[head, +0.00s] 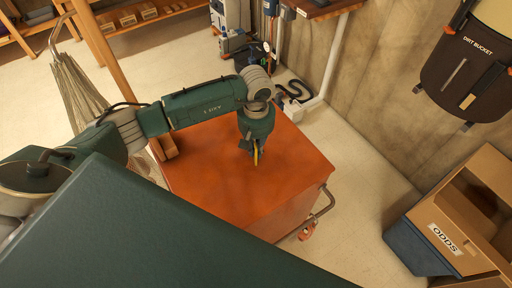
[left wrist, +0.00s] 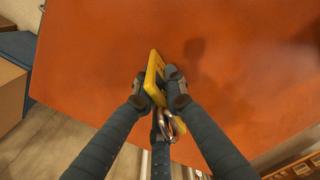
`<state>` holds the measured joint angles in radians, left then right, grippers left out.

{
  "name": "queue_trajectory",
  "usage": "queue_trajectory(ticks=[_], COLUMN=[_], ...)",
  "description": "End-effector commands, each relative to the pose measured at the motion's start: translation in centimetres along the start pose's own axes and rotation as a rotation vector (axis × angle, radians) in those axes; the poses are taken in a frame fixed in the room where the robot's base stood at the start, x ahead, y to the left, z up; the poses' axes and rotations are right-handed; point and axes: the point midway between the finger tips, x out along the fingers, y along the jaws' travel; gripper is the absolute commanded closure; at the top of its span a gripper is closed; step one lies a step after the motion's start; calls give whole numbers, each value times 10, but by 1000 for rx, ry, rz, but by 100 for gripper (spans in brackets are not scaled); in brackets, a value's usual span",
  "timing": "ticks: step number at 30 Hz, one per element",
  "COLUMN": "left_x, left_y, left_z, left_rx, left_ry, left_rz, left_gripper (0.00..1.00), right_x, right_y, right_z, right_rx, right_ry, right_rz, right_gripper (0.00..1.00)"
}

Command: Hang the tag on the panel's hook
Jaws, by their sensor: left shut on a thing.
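The yellow tag (left wrist: 154,74) is held between the two fingertips of my left gripper (left wrist: 158,88) in the left wrist view. A metal ring (left wrist: 174,126) shows by the tag, between the fingers and toward the wrist. In the head view my left gripper (head: 252,146) points down over the orange cart top, with a sliver of the yellow tag (head: 256,157) showing at its tips. Whether the tag touches the surface I cannot tell. I make out no panel or hook in either view. My right gripper is not in view.
The orange cart (head: 215,196) has a mostly bare top and a metal handle (head: 322,212) on its right. A mop (head: 76,88) hangs at the left.

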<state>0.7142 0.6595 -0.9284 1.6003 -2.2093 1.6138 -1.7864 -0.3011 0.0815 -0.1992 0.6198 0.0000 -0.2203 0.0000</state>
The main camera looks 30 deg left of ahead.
Motion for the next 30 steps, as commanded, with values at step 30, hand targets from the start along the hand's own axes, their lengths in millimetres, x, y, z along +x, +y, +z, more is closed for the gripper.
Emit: queue_trajectory(ticks=[30], left_x=[-49], left_y=[1], left_z=[-2], left_rx=[2], left_ry=[6], left_rz=[4], left_gripper=[70], right_x=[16], right_y=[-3], right_z=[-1], right_rx=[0], right_ry=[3], right_rz=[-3], right_gripper=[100])
